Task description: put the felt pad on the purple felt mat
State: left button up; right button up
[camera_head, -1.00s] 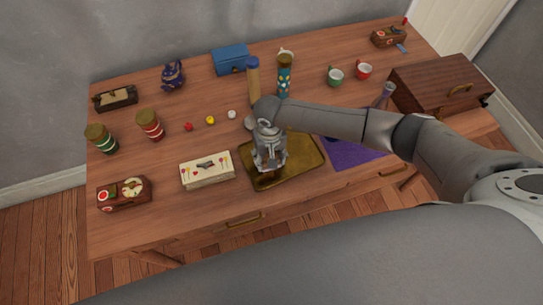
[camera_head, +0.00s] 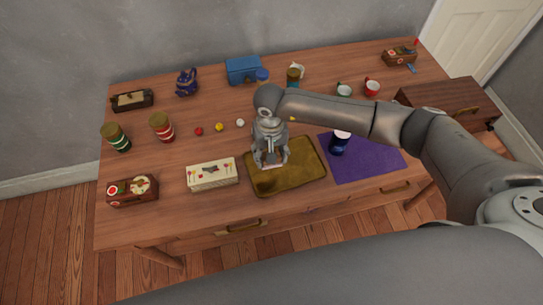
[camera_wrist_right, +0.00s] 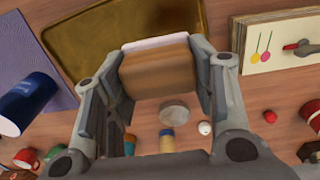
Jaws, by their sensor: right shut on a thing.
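My right gripper (camera_head: 270,162) is over the left part of the brass-coloured tray in the head view. In the right wrist view the right gripper (camera_wrist_right: 162,68) is shut on a wooden block with a white layer along one face, which I take to be the felt pad (camera_wrist_right: 155,72). Its underside and contact with the tray cannot be told. The purple felt mat (camera_head: 372,163) lies flat to the right of the tray, apart from the gripper; part of the mat (camera_wrist_right: 18,45) shows in the wrist view. My left gripper is not in view.
A dark blue cylindrical container (camera_head: 340,145) stands on the mat's left part. Small balls and tall jars stand behind. The mat's right side is bare.

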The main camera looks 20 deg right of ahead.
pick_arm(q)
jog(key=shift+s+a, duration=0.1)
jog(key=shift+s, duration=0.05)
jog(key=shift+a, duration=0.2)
